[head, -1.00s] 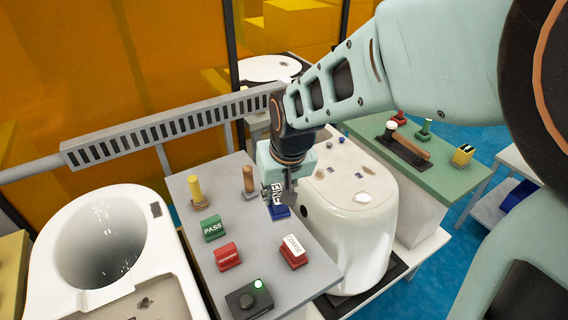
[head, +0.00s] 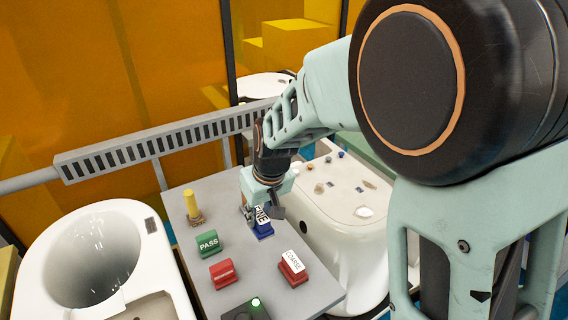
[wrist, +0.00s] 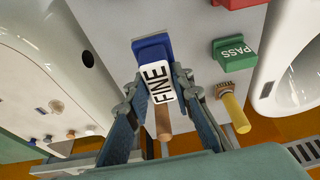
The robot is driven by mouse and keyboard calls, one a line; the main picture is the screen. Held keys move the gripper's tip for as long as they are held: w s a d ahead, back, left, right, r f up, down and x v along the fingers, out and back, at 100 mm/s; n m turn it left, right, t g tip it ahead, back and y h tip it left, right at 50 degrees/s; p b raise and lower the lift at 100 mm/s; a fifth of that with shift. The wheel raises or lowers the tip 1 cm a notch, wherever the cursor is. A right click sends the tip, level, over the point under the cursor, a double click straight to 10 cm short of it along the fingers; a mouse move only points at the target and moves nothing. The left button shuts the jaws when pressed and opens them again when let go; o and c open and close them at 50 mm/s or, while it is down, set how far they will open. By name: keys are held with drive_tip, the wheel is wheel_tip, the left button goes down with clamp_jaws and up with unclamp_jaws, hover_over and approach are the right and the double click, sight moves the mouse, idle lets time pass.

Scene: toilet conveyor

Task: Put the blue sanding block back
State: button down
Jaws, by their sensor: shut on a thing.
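The blue sanding block, with a white FINE label, shows in the head view (head: 264,232) near the grey table's far right edge. It also shows in the wrist view (wrist: 152,50) between my fingers. My gripper (head: 260,214) is shut on it, with a finger on each side of the label in the wrist view (wrist: 158,85). I cannot tell whether the block touches the tabletop. The red COARSE block (head: 293,268) sits nearer the front. A green PASS block (head: 208,243) and another red block (head: 222,274) sit to the left on the grey table (head: 250,267).
A yellow-handled tool (head: 192,204) stands at the table's far left. A wooden peg (wrist: 163,122) is close behind the block. A white toilet bowl (head: 85,258) stands left, and another white ceramic piece (head: 345,222) right. A dark box with a green light (head: 247,309) is at the front.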

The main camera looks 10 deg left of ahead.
sight(265, 216)
drive_tip(key=w+f, duration=0.1)
drive_tip(key=w+d+f, duration=0.1)
drive_tip(key=shift+f, duration=0.35)
drive_tip(key=shift+w+d+f, duration=0.1)
drive_tip(key=shift+w+f, duration=0.05)
drive_tip(key=shift+f, duration=0.75)
drive_tip(key=shift+w+d+f, duration=0.1)
drive_tip(key=shift+f, duration=0.8)
drive_tip(key=shift+f, duration=0.1)
drive_tip(key=c, duration=1.7)
unclamp_jaws()
drive_tip(key=shift+b, duration=0.3)
drive_tip(key=shift+r, duration=0.5)
drive_tip(key=p+v, duration=0.1)
drive_tip(key=v, duration=1)
drive_tip(key=shift+s+r, duration=0.15)
